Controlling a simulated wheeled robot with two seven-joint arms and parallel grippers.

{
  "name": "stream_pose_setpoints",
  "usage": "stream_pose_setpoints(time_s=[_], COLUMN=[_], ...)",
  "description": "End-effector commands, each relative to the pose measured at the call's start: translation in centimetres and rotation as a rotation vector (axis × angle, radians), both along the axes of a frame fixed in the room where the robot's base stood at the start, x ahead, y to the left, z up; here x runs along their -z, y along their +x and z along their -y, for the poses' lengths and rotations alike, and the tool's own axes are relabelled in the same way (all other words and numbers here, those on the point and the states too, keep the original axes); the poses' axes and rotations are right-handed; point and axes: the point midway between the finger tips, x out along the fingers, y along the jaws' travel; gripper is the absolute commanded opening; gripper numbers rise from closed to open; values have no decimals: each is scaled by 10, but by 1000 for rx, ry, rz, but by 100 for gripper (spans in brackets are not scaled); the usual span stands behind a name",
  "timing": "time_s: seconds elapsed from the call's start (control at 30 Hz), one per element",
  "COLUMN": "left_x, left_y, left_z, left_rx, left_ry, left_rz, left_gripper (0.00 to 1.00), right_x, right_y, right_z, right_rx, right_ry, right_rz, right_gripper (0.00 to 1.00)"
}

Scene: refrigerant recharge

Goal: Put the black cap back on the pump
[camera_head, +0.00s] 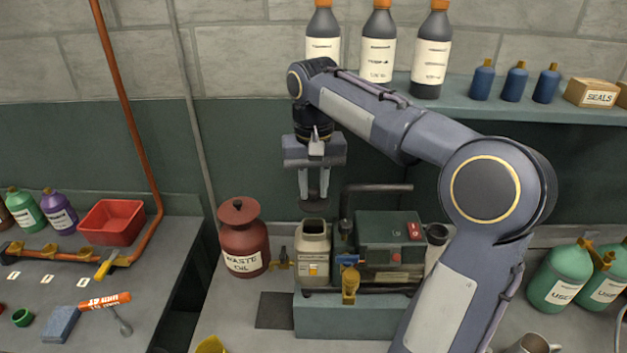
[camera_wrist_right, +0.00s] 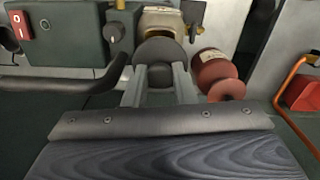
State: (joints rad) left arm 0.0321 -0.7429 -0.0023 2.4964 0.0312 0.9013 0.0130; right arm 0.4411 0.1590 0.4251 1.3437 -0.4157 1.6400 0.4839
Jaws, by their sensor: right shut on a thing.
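The pump (camera_head: 390,228) is a dark green machine with a red switch, a black handle and a beige reservoir (camera_head: 313,262) at its left. The reservoir's round mouth is uncovered. My right gripper (camera_head: 314,197) points down above this mouth and is shut on the black cap (camera_head: 313,206). The cap is a little above the mouth, with a gap between them in the head view. In the right wrist view the cap (camera_wrist_right: 160,50) is between the fingers, partly covering the beige reservoir (camera_wrist_right: 165,20). My left gripper is in neither view.
A red waste oil can (camera_head: 243,240) stands left of the reservoir, with a brass valve between them. A brass fitting (camera_head: 349,284) is in front of the pump. Bottles line the shelf (camera_head: 460,106) behind. Green jugs (camera_head: 561,275) stand at the right.

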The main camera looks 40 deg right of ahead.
Motion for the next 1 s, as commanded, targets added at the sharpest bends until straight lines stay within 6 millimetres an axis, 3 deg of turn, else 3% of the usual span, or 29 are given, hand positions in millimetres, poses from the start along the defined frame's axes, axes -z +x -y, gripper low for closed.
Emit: stream_pose_setpoints(time_s=[0.3, 0.5, 1.0], left_x=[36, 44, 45], left_y=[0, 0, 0], left_z=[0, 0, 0], left_rx=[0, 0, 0], left_ry=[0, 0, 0], left_rz=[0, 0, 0], left_gripper=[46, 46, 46], right_x=[38, 51, 55], right_y=[0, 0, 0], right_z=[0, 0, 0], right_rx=[1, -1, 0], right_ry=[1, 0, -1], right_rz=[1, 0, 1], right_gripper=[2, 2, 2])
